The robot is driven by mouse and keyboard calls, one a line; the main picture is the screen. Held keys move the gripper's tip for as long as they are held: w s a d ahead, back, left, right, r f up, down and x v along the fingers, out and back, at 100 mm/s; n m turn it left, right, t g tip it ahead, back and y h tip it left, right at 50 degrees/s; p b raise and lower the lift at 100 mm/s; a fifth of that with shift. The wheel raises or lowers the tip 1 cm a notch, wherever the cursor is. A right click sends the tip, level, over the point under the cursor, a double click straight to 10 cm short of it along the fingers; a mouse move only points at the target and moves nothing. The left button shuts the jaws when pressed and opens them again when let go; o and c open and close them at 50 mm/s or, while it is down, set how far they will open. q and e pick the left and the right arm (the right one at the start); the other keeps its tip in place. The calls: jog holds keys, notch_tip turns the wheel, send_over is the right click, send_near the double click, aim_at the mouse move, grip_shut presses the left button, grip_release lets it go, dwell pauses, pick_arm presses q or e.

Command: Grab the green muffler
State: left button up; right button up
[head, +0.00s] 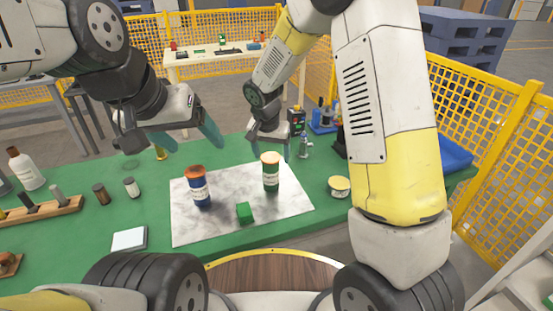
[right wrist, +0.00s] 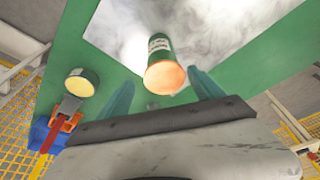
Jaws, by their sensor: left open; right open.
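The green muffler (head: 271,172) is a dark green canister with a pale label and an orange-tan top. It stands upright on the marble board (head: 237,225). In the right wrist view the muffler (right wrist: 160,62) shows between and just beyond the two fingers. My right gripper (head: 272,150) is open, above and around the top of the muffler; whether the fingers touch it cannot be told. It also shows in the right wrist view (right wrist: 158,92). My left gripper (head: 195,138) is open and empty, above the green table behind a blue canister.
A blue canister (head: 199,187) with an orange top and a small green cube (head: 244,212) are on the board. A white pad (head: 129,239), small bottles and a wooden rack (head: 41,208) are at left on the table.

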aim_at(271, 173)
jog(key=x, duration=0.7)
jog(key=shift+a, duration=0.35)
jog(key=c, duration=1.6)
grip_shut()
jog(key=shift+r, duration=0.15)
